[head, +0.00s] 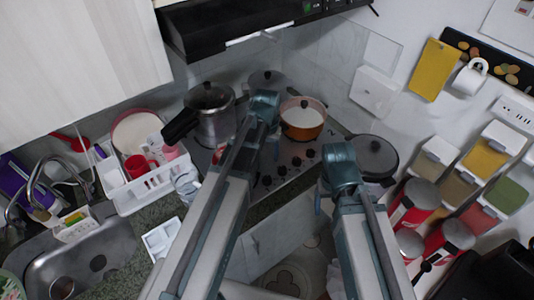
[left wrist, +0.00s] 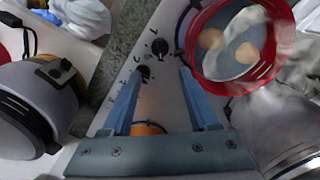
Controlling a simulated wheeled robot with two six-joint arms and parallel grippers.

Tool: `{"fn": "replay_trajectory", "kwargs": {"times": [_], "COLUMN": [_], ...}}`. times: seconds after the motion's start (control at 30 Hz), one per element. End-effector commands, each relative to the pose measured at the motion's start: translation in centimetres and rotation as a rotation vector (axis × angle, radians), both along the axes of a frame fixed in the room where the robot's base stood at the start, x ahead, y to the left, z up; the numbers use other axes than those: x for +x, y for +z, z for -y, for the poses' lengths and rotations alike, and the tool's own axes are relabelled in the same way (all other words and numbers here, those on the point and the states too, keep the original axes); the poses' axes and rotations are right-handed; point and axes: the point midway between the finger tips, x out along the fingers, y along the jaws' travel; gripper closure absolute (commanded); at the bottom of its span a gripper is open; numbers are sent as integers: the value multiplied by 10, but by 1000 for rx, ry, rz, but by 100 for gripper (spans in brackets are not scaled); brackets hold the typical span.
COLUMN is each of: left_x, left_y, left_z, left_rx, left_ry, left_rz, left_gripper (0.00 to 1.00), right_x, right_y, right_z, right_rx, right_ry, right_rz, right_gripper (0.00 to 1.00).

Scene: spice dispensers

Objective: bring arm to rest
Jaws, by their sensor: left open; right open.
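My left arm reaches up the middle of the head view, and its gripper (head: 268,125) is over the stove beside the orange pot. In the left wrist view the left gripper (left wrist: 160,73) has two blue fingers spread apart with nothing held between them. Stove knobs show below and between the fingers, and an orange rounded thing shows partly behind the gripper's base. My right gripper (head: 325,190) is at the stove's right front, near the dark lidded pan (head: 372,158). Its fingers are mostly hidden by its own arm.
An orange pot (head: 303,117) and a pressure cooker (head: 210,112) stand on the stove (head: 262,185). A red pot (left wrist: 282,72) holds round pale items. A white dish rack (head: 140,196) and sink (head: 120,262) are left. Spice dispensers (head: 490,157) and red canisters (head: 416,197) are right.

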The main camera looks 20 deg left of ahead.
Motion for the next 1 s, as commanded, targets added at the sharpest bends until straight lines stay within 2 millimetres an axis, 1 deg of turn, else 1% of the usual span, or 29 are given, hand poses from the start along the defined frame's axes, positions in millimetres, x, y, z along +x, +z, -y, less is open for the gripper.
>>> {"fn": "replay_trajectory", "kwargs": {"times": [0.03,0.1,0.4,0.47,0.57,0.67,0.7,0.8,0.9,1.0], "left_x": [0,0,0,-3,-25,-63,-78,-111,-134,-145], "left_y": [8,10,9,5,-13,-39,-49,-67,-78,-82], "left_z": [0,0,0,3,24,55,66,88,101,107], "left_rx": [0,0,0,1,13,37,47,72,90,102], "left_ry": [0,0,0,-7,-58,-149,-186,-269,-328,-361], "left_rz": [0,0,0,-1,-8,-19,-25,-34,-39,-43], "left_gripper": [39,39,39,39,39,39,39,39,39,39], "right_x": [0,0,0,0,0,0,0,0,0,0], "right_y": [8,10,9,5,-13,-39,-49,-68,-79,-83], "right_z": [0,0,0,0,0,0,0,0,0,0], "right_rx": [0,1,1,1,0,0,-1,-1,-1,-2], "right_ry": [-1,-2,-3,-2,-1,1,2,5,7,8], "right_rz": [0,0,0,0,0,0,0,0,0,0], "right_gripper": [22,22,22,22,22,22,22,22,22,22]}}
